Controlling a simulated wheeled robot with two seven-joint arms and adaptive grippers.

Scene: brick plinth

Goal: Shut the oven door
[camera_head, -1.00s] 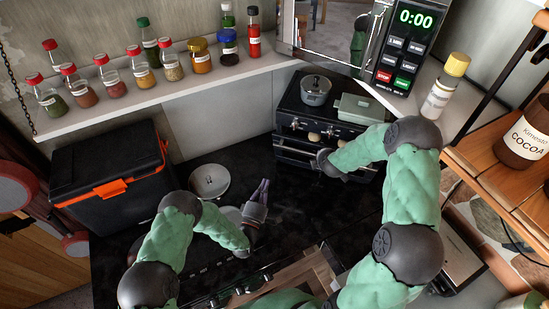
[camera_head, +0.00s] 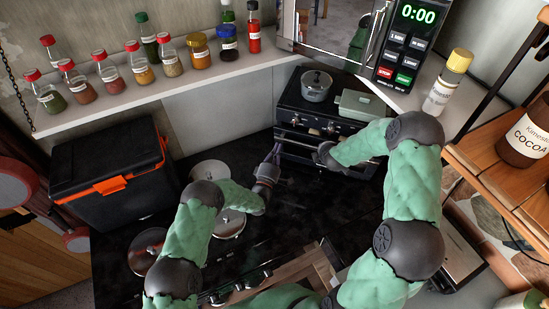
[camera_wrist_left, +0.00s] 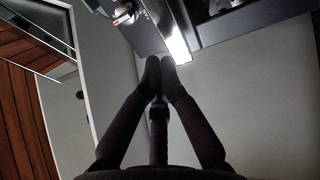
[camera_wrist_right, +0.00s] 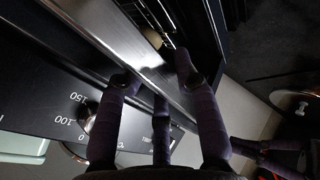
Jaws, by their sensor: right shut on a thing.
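The oven (camera_head: 293,98) is a small black stove at the back of the dark counter, with knobs along its front. Its door (camera_head: 297,152) is below the knobs; a gap inside with rack bars shows beside the door's metal edge (camera_wrist_right: 138,58) in the right wrist view, so it stands partly open. My right gripper (camera_head: 323,154) is at the oven front, its fingers on either side of that edge, shut on it. My left gripper (camera_head: 274,154) is at the oven's left front corner, fingertips together, empty, near a bright metal strip (camera_wrist_left: 177,45) in the left wrist view.
A pot (camera_head: 316,87) and a green dish (camera_head: 359,105) stand on the oven. A black and orange cooler (camera_head: 110,170) is at left. Spice jars line the shelf (camera_head: 190,82) behind. Round lids (camera_head: 229,224) lie on the counter near my left arm. A microwave (camera_head: 400,50) stands above right.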

